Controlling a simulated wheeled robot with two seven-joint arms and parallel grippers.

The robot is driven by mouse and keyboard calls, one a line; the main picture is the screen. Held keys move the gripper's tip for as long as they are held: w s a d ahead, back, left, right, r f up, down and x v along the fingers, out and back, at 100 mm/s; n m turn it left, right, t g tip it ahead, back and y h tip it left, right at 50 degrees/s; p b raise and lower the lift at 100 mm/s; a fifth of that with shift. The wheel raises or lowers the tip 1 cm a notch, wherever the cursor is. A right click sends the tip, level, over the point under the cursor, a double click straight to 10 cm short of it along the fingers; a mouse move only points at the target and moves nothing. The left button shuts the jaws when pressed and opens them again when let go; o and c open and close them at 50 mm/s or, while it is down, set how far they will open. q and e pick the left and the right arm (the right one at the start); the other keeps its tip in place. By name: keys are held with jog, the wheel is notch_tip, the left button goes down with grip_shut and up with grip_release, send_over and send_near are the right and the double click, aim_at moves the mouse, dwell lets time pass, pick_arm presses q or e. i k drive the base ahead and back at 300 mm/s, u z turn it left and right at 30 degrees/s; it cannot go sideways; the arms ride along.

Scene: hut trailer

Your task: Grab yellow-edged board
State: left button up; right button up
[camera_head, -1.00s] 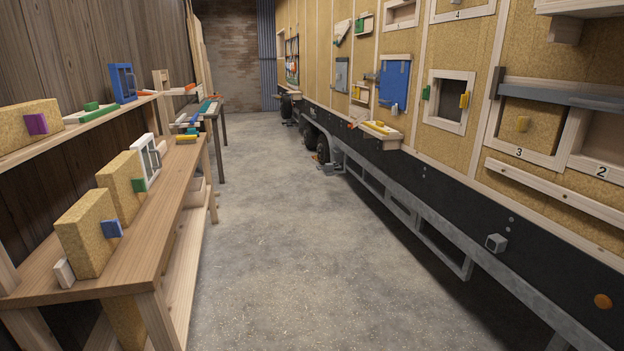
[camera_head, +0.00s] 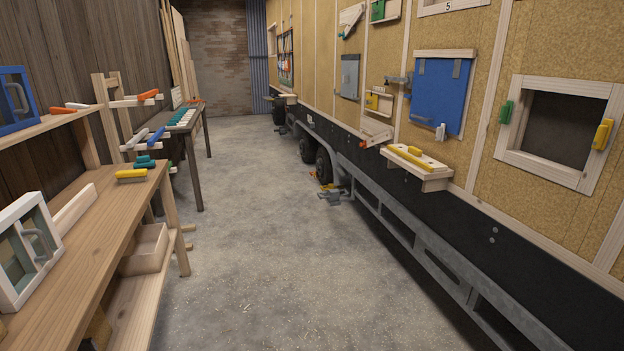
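I cannot tell for sure which thing is the yellow-edged board. On the trailer wall, a small pale wooden shelf (camera_head: 432,171) carries a flat piece with a long yellow strip (camera_head: 408,157). On the left workbench's far end lies a small block with a yellow side (camera_head: 131,175). A smaller wall holder further back also has a yellow piece (camera_head: 372,102). Neither of my grippers is in view, and nothing is seen held.
The left workbench (camera_head: 95,225) holds a white-framed window (camera_head: 25,250); a blue-framed one (camera_head: 14,100) stands on the shelf above. A dark table (camera_head: 190,130) stands further back. The concrete aisle (camera_head: 255,240) is clear. The wall shelf juts out from the trailer on the right.

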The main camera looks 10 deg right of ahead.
aim_at(413, 155)
jog(key=i, duration=3.5)
jog(key=z, duration=3.3)
